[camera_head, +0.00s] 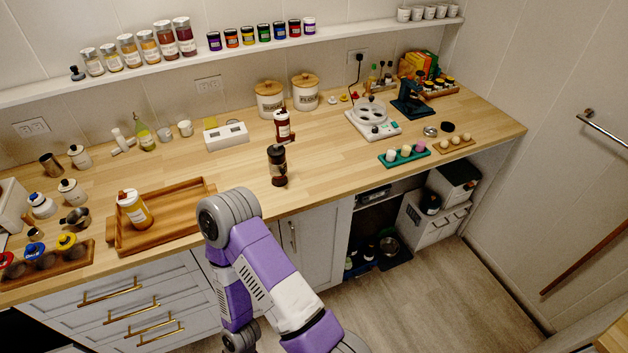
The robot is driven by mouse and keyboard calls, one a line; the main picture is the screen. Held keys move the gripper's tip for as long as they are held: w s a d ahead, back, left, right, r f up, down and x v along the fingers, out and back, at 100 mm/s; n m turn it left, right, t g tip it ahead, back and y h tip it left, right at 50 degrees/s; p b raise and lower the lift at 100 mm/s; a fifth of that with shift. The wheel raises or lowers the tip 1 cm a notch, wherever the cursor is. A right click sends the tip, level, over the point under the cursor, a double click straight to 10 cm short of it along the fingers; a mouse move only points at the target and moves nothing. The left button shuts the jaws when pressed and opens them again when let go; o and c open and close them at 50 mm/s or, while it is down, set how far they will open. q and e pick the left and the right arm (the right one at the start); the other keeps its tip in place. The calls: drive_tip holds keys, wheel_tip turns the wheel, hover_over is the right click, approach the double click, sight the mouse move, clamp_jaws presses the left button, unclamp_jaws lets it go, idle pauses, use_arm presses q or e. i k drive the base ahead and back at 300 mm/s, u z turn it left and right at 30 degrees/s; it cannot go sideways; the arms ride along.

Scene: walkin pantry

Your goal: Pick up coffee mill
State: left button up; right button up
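The coffee mill appears to be the dark upright cylinder (277,165) with a clear-looking middle, standing on the wooden counter (330,165) near its front edge, around the middle of the view. Nothing holds it. One purple and grey arm of mine rises from the bottom of the view, with its bent joint in front of the counter edge, left of and below the mill. Neither of my grippers shows, so I cannot see their fingers.
A white hot-plate-like device (373,122) and a green egg-cup holder (404,157) stand to the right. The counter beside the mill is clear.

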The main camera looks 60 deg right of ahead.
sight(277, 160)
drive_tip(key=k, duration=0.25)
drive_tip(key=z, duration=1.05)
